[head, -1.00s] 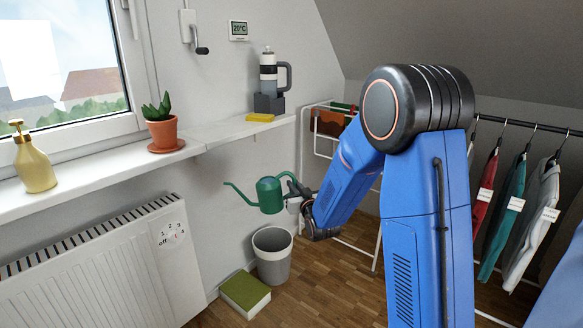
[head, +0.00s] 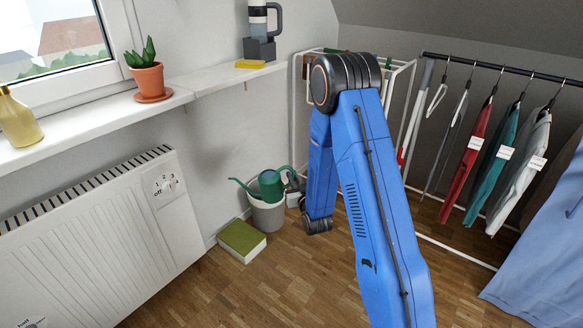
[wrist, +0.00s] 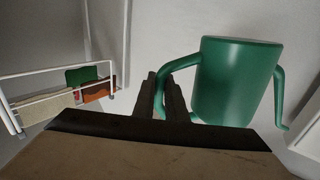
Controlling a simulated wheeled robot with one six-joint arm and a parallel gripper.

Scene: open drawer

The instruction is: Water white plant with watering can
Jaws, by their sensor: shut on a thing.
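The green watering can (head: 271,186) hangs in front of or above the bin in the head view, its thin spout pointing left. In the wrist view the can (wrist: 237,82) is close by on the right. My gripper (wrist: 163,92) is shut on its curved handle; in the head view the fingers are mostly hidden behind the can and arm. A green succulent (head: 150,50) stands in a terracotta pot (head: 147,80) on a saucer on the window ledge, up and left of the can. No white plant or white pot shows.
A grey bin (head: 268,217) stands below the can, with a green-topped book (head: 242,240) beside it. A radiator (head: 100,235) is under the ledge (head: 75,125). A clothes rack (head: 500,80) and drying rack are right. A gold bottle (head: 18,118) stands on the ledge.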

